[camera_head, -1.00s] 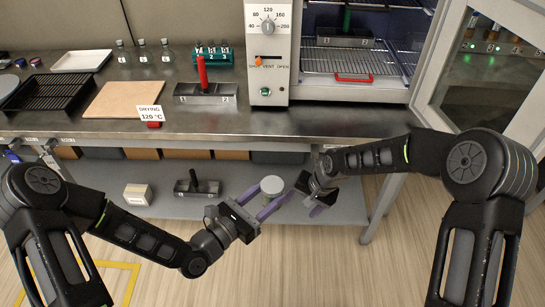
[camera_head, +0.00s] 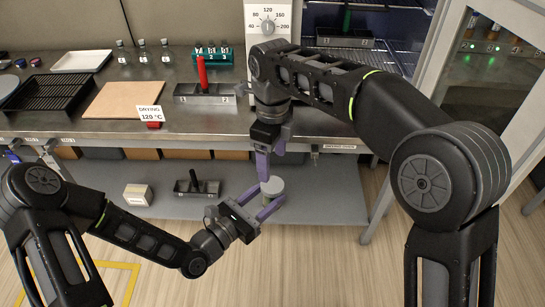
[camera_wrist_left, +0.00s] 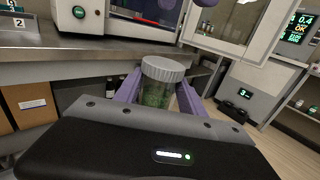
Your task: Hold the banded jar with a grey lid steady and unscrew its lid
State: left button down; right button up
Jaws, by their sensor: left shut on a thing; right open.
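The jar (camera_wrist_left: 157,95) has a ribbed grey lid (camera_wrist_left: 163,69) and greenish contents in the left wrist view. In the head view I see mainly the lid (camera_head: 272,187) from above. My left gripper (camera_head: 268,203) is shut on the jar, its purple fingers on either side of the body below the lid. The jar is held upright in front of the bench. My right gripper (camera_head: 271,164) is open and points down just above and behind the lid. It appears apart from the lid, though the exact gap is hard to tell. The jar's band is not clearly visible.
The steel bench (camera_head: 225,126) holds a black rack (camera_head: 40,92), a brown board (camera_head: 124,100), a block with a red handle (camera_head: 203,92) and glass bottles (camera_head: 143,52). The oven (camera_head: 267,22) stands behind my right arm. A lower shelf (camera_head: 325,205) carries a small box (camera_head: 138,194).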

aim_at(273, 184)
jog(key=shift+f, duration=0.15)
jog(key=shift+f, duration=3.9)
jog(key=shift+c, duration=0.3)
jog(key=c, duration=1.3)
jog(key=o, duration=1.4)
jog(key=shift+o, duration=0.2)
jog(key=shift+r, duration=0.1)
jog(key=shift+r, duration=2.2)
